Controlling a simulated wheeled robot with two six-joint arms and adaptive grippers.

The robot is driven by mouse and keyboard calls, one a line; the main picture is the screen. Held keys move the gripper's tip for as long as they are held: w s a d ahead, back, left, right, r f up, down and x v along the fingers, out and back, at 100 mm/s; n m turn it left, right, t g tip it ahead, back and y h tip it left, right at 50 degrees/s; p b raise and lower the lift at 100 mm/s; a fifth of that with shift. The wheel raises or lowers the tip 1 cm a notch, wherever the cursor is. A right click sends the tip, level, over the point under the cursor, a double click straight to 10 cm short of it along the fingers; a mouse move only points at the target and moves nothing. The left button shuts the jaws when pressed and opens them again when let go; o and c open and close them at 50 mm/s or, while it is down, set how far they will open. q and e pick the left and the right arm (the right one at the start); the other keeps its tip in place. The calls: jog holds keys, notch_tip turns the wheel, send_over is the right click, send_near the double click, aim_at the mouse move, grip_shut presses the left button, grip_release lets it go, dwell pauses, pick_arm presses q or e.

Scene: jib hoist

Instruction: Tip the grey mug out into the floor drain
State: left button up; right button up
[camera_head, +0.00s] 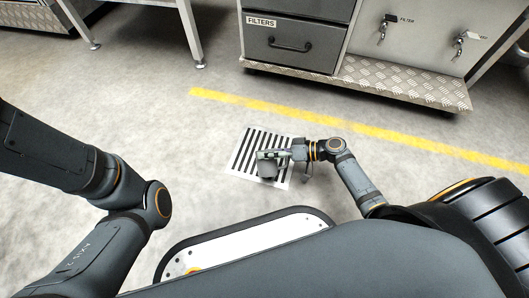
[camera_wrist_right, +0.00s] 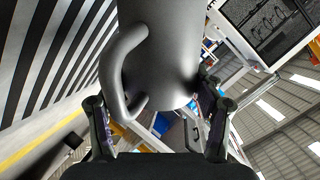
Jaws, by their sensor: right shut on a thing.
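The grey mug (camera_head: 267,170) is in the grasp of my right gripper (camera_head: 284,154), over the floor drain (camera_head: 243,160), a pale plate with black slots. In the right wrist view the mug (camera_wrist_right: 170,45) fills the top middle, between the two fingers of my right gripper (camera_wrist_right: 153,100). Its handle (camera_wrist_right: 118,70) points to the left, the side where the drain (camera_wrist_right: 45,50) shows. The mug appears tipped well over onto its side. Its mouth and contents are hidden. My left arm shows at the left of the head view, but its gripper does not.
A yellow floor line (camera_head: 330,122) runs behind the drain. Beyond it stand a drawer cabinet (camera_head: 292,45) marked FILTERS and a unit with a tread-plate step (camera_head: 400,82). A table leg (camera_head: 190,35) is at the upper left. The floor around the drain is clear.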

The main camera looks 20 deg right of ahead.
jog(key=shift+w+f+m+g, duration=0.2)
jog(key=shift+f+m+g, duration=0.2)
jog(key=shift+f+m, duration=0.15)
dwell(0.5)
jog(key=shift+w+d+r+m+g+p, duration=0.1)
jog(key=shift+w+r+m+g+p, duration=0.25)
jog(key=shift+m+p, duration=0.35)
dwell(0.5)
jog(key=shift+w+d+m+g, duration=0.15)
jog(key=shift+w+m+g, duration=0.2)
jog(key=shift+w+m, duration=0.3)
dwell(0.4)
jog(key=shift+w+r+m+g, duration=0.15)
jog(key=shift+w+m+g, duration=0.3)
jog(key=shift+m+g, duration=0.05)
dwell(0.6)
jog(key=shift+w+d+m+g, duration=0.15)
jog(key=shift+w+m+g, duration=0.15)
jog(key=shift+m+g, duration=0.25)
dwell(0.6)
jog(key=shift+w+d+m+g+y, duration=0.1)
jog(key=shift+w+m+g+y, duration=0.3)
jog(key=shift+m, duration=0.35)
dwell(1.6)
